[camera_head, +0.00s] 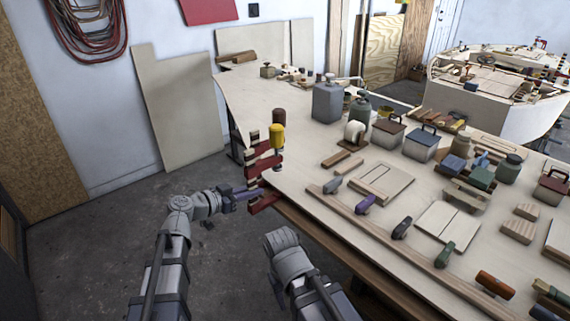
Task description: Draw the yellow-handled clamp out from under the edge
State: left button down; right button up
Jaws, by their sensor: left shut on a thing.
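The clamp with the yellow handle (277,134) is at the near left corner of the workbench (330,215). Its red jaws (264,163) span the bench edge, one above and one lower down, and the yellow handle stands upright over the top. My left gripper (250,193) reaches in from the left and is shut on the clamp at its lower red part, just outside the edge. The exact contact is small and partly hidden. My right arm (285,250) is low in the middle, below the bench edge; its gripper does not show.
A dark red-brown handle (279,116) stands just behind the yellow one. Grey canister (328,102), small tool boxes and wood pieces crowd the bench. Several coloured-handled tools lie along the front edge. The concrete floor (110,225) left of the bench is open.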

pick_arm(q)
jog(key=shift+s+a, duration=0.65)
jog(key=shift+a, duration=0.3)
jog(key=shift+r, duration=0.1)
